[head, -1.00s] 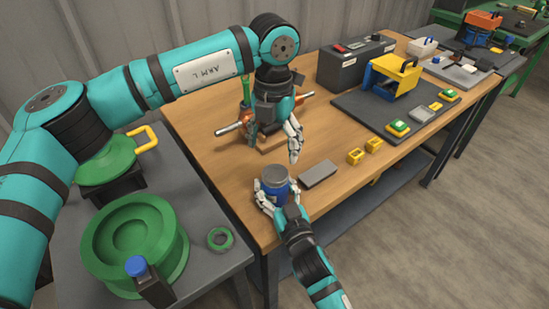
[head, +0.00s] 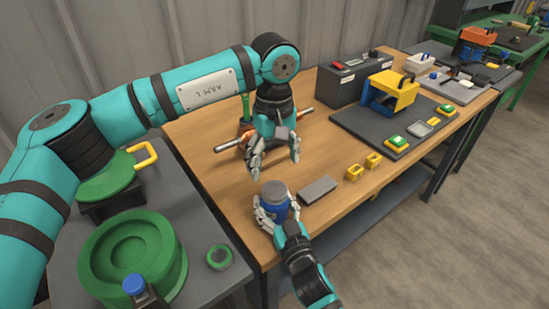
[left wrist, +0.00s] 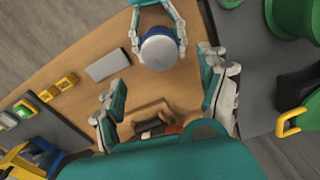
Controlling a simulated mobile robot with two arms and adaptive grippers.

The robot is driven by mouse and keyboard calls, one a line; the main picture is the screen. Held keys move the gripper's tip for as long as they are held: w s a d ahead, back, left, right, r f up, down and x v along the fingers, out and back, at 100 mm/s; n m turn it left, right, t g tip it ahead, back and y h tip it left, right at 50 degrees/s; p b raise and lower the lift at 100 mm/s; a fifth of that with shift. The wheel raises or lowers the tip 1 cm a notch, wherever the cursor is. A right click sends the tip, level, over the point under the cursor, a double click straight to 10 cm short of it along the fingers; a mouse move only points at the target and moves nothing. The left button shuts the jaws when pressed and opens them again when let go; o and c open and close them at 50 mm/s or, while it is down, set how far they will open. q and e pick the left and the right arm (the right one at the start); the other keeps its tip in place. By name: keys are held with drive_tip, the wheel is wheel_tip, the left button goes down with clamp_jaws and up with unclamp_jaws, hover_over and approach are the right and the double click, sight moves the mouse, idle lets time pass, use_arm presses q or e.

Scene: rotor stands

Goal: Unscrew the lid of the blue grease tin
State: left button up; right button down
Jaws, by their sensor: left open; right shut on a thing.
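The blue grease tin (head: 273,208) stands near the front edge of the wooden table, its grey lid (head: 274,189) on top. My right gripper (head: 273,218) is shut around the tin's body from the front. My left gripper (head: 274,165) is open and empty, pointing down above the table behind the tin, apart from it. In the left wrist view the lid (left wrist: 158,51) shows from above, beyond the left gripper's spread fingers (left wrist: 165,95). The right gripper's fingers (left wrist: 157,25) flank the tin there.
A grey block (head: 318,190) lies right of the tin, with two yellow blocks (head: 364,167) further right. A rotor with a metal shaft (head: 232,145) sits behind my left gripper. A green round stand (head: 135,255) is on the grey table at left.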

sight(274, 189)
use_arm(q)
drive_tip(key=m, duration=0.6)
drive_tip(key=shift+m, duration=0.3)
drive_tip(key=shift+f, duration=4)
drive_tip(key=shift+c, duration=0.2)
